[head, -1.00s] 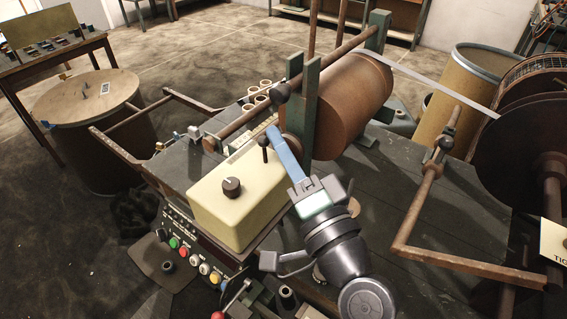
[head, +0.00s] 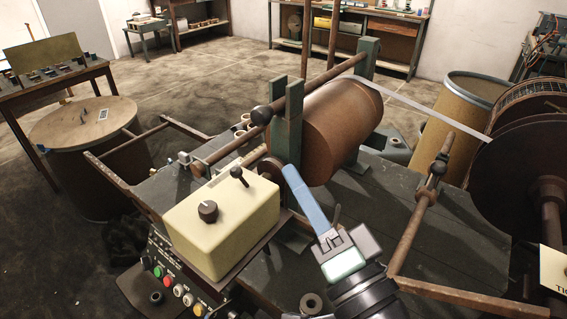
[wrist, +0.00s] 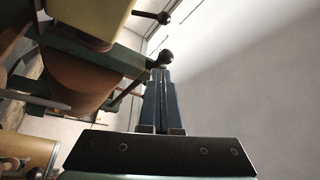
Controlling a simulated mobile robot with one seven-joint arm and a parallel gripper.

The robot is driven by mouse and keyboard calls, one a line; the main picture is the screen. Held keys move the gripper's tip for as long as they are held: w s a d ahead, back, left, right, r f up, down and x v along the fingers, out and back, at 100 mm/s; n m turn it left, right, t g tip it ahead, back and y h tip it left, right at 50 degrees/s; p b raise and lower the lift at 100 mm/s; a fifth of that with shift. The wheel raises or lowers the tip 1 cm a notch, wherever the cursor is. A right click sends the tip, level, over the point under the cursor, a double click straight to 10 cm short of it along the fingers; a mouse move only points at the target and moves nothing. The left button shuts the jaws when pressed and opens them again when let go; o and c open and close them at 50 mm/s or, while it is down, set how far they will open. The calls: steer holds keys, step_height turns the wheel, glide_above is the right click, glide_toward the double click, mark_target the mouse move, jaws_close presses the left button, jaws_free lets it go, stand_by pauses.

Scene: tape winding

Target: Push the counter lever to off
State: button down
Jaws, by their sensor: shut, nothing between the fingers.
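The cream counter box (head: 222,224) stands on the machine bench. Its black ball-ended lever (head: 239,175) rises from the far end of the top and leans to the left in the head view. The lever (wrist: 163,17) also shows near the top of the wrist view, beside the box (wrist: 95,16). My gripper (head: 288,171) is shut and empty, its blue fingers to the right of the box and apart from the lever. In the wrist view the closed fingers (wrist: 160,73) point upward below the lever. Any off marking is not readable.
A round dark knob (head: 208,211) sits on the box. A brown roller (head: 341,122) in a green frame (head: 287,125) stands just behind the gripper. A bent brown crank bar (head: 411,238) lies to the right. Coloured buttons (head: 178,289) line the front panel.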

steer(key=v, duration=0.3)
steer(key=shift+d+f, duration=0.1)
steer(key=shift+d, duration=0.15)
step_height(320, 180, up, 17)
steer(key=w+a+n+t+h, duration=0.3)
steer(key=n+t+h, duration=0.1)
steer(key=n, duration=0.2)
steer(key=s+r+n+t+h, duration=0.1)
steer(key=s+r+t+h, duration=0.6)
steer(key=r, duration=0.7)
step_height(320, 180, up, 12)
steer(key=g+y+p, duration=0.1)
steer(key=g+p, duration=0.1)
steer(key=p, duration=1.1)
